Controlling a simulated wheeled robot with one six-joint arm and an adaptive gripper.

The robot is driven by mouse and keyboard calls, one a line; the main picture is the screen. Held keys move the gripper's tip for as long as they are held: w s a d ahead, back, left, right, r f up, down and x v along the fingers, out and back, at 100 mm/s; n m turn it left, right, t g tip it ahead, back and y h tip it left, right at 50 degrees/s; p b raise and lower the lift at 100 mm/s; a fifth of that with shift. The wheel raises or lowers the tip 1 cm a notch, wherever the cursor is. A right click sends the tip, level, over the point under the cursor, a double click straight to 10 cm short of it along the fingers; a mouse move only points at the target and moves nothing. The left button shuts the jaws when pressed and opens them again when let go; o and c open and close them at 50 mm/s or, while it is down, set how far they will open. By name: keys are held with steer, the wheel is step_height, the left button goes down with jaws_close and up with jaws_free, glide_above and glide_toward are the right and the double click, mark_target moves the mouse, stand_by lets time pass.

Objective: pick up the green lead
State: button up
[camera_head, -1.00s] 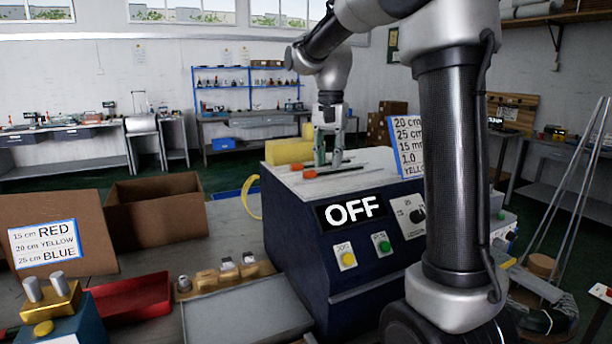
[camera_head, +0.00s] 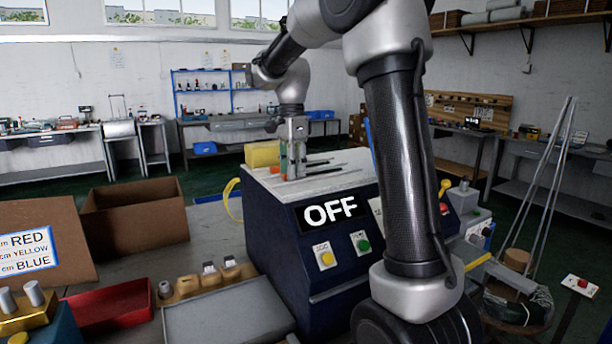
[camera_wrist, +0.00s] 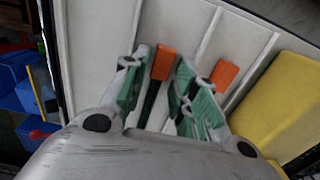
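My gripper (camera_head: 291,172) is low over the top of the dark blue machine (camera_head: 275,235) and points down. In the wrist view its two green-padded fingers (camera_wrist: 163,95) stand apart, on either side of a dark lead (camera_wrist: 150,103) with an orange end (camera_wrist: 163,62). The pads do not clearly touch it. Whether this lead is green is hard to tell. A second orange-ended lead (camera_wrist: 224,75) lies to the right, partly hidden by the right finger. In the head view, dark leads (camera_head: 325,174) lie on the pale machine top, right of my gripper.
A yellow block (camera_head: 262,153) lies at the machine top's back left; it shows at the right of the wrist view (camera_wrist: 280,105). Thin raised ridges (camera_wrist: 207,35) divide the top. The machine display (camera_head: 331,212) reads OFF. A cardboard box (camera_head: 135,220) and red tray (camera_head: 110,305) stand left.

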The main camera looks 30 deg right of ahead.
steer(key=shift+f, duration=0.2)
jaws_close()
